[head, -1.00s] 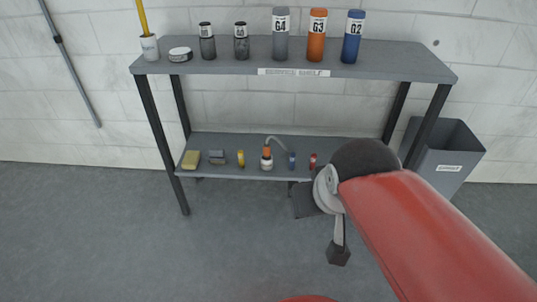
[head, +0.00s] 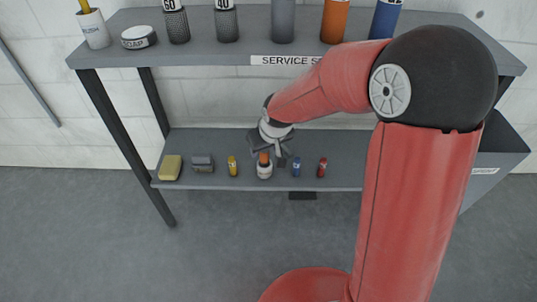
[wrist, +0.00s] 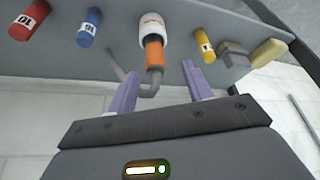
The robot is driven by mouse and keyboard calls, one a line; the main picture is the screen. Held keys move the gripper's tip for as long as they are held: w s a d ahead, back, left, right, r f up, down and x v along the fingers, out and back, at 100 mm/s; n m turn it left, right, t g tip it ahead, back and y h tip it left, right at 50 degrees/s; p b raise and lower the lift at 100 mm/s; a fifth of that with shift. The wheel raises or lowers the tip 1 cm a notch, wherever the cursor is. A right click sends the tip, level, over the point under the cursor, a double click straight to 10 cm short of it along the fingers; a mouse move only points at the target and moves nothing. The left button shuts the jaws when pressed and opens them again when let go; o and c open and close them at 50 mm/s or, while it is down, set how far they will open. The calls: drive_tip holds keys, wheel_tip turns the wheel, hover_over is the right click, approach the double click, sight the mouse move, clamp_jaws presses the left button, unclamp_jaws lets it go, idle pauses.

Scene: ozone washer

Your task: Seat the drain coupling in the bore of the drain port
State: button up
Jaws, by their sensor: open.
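A small upright piece with a white base, an orange collar and a bent grey tube stands on the lower shelf; it looks like the drain coupling (head: 264,172), and also shows in the wrist view (wrist: 155,27). My gripper (head: 270,152) is at this piece, reaching in over the lower shelf. In the wrist view my gripper (wrist: 159,70) has its two purple fingers apart, with the grey tube between them and the orange collar just beyond the tips. I see no clear contact. No drain port can be made out in either view.
The lower shelf (head: 340,178) also holds a yellow sponge (head: 171,167), a grey block (head: 203,164) and small yellow (head: 232,166), blue (head: 296,167) and red (head: 322,167) cylinders close by. The upper shelf (head: 190,58), with jars and bottles, overhangs. A grey bin (head: 490,150) stands right.

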sight(263, 153)
drive_tip(key=x, duration=0.2)
drive_tip(key=b+x, duration=0.1)
drive_tip(key=x, duration=0.3)
drive_tip(key=shift+w+d+f, duration=0.2)
drive_tip(key=shift+w+f, duration=0.05)
drive_tip(key=shift+w, duration=0.3)
clamp_jaws()
